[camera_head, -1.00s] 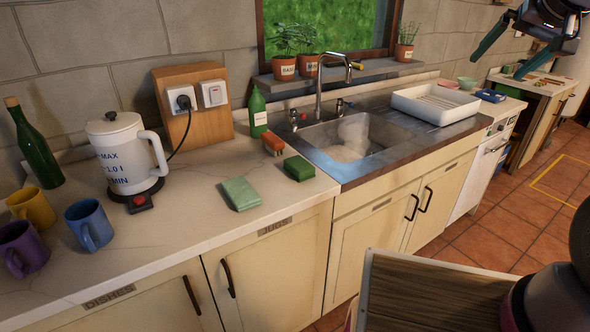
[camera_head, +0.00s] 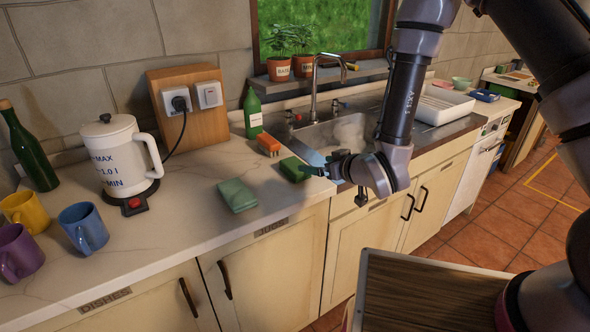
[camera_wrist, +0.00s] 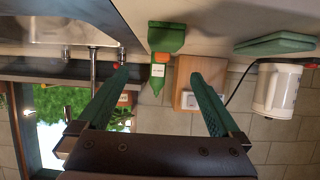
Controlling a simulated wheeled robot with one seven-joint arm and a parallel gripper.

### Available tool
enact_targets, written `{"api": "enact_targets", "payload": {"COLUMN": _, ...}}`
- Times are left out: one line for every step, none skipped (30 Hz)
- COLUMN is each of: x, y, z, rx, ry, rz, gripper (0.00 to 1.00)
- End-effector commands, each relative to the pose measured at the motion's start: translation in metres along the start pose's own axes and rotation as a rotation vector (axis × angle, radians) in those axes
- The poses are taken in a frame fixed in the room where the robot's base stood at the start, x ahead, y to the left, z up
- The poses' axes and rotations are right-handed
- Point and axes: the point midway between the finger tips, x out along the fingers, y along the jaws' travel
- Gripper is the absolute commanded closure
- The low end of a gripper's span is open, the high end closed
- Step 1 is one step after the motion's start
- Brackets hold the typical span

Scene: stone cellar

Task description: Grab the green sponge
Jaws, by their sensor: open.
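The green sponge (camera_head: 294,169), a small dark green block, lies on the counter just left of the sink. My gripper (camera_head: 318,164) is low at the sink's left edge, right beside the sponge, with its fingers pointing left toward it. In the wrist view, which is upside down, the sponge (camera_wrist: 166,36) lies ahead, in line with the gap between the open fingers (camera_wrist: 159,73). The gap looks empty. I cannot tell whether a fingertip touches the sponge.
An orange brush (camera_head: 268,144) and a green bottle (camera_head: 253,113) stand close behind the sponge. A pale green folded cloth (camera_head: 237,195) lies to its left. Further left are a kettle (camera_head: 120,160) and several mugs. The sink (camera_head: 335,135) is to the right.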

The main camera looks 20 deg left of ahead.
Motion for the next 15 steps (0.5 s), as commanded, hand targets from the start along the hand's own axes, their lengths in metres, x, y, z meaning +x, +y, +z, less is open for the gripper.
{"api": "enact_targets", "payload": {"x": 0.002, "y": -0.007, "z": 0.006, "rx": -0.008, "ry": 0.004, "rz": -0.012, "gripper": 0.0}}
{"api": "enact_targets", "payload": {"x": 0.003, "y": -0.009, "z": 0.007, "rx": -0.011, "ry": 0.007, "rz": -0.016, "gripper": 0.0}}
{"api": "enact_targets", "payload": {"x": 0.006, "y": -0.011, "z": 0.008, "rx": -0.014, "ry": 0.011, "rz": -0.02, "gripper": 0.0}}
{"api": "enact_targets", "payload": {"x": 0.01, "y": -0.012, "z": 0.009, "rx": -0.015, "ry": 0.012, "rz": -0.021, "gripper": 0.0}}
{"api": "enact_targets", "payload": {"x": 0.015, "y": -0.012, "z": 0.009, "rx": -0.015, "ry": 0.014, "rz": -0.022, "gripper": 0.0}}
{"api": "enact_targets", "payload": {"x": 0.021, "y": -0.013, "z": 0.009, "rx": -0.016, "ry": 0.015, "rz": -0.022, "gripper": 0.0}}
{"api": "enact_targets", "payload": {"x": 0.026, "y": -0.013, "z": 0.008, "rx": -0.016, "ry": 0.016, "rz": -0.022, "gripper": 0.0}}
{"api": "enact_targets", "payload": {"x": 0.031, "y": -0.012, "z": 0.008, "rx": -0.016, "ry": 0.015, "rz": -0.022, "gripper": 0.0}}
{"api": "enact_targets", "payload": {"x": 0.038, "y": -0.012, "z": 0.008, "rx": -0.016, "ry": 0.015, "rz": -0.021, "gripper": 0.0}}
{"api": "enact_targets", "payload": {"x": 0.042, "y": -0.012, "z": 0.009, "rx": -0.016, "ry": 0.015, "rz": -0.022, "gripper": 0.0}}
{"api": "enact_targets", "payload": {"x": 0.046, "y": -0.012, "z": 0.009, "rx": -0.016, "ry": 0.014, "rz": -0.021, "gripper": 0.0}}
{"api": "enact_targets", "payload": {"x": 0.051, "y": -0.012, "z": 0.008, "rx": -0.016, "ry": 0.015, "rz": -0.022, "gripper": 0.0}}
{"api": "enact_targets", "payload": {"x": 0.053, "y": -0.012, "z": 0.008, "rx": -0.017, "ry": 0.015, "rz": -0.022, "gripper": 0.0}}
{"api": "enact_targets", "payload": {"x": 0.055, "y": -0.012, "z": 0.008, "rx": -0.017, "ry": 0.015, "rz": -0.022, "gripper": 0.0}}
{"api": "enact_targets", "payload": {"x": 0.057, "y": -0.012, "z": 0.008, "rx": -0.016, "ry": 0.014, "rz": -0.021, "gripper": 0.0}}
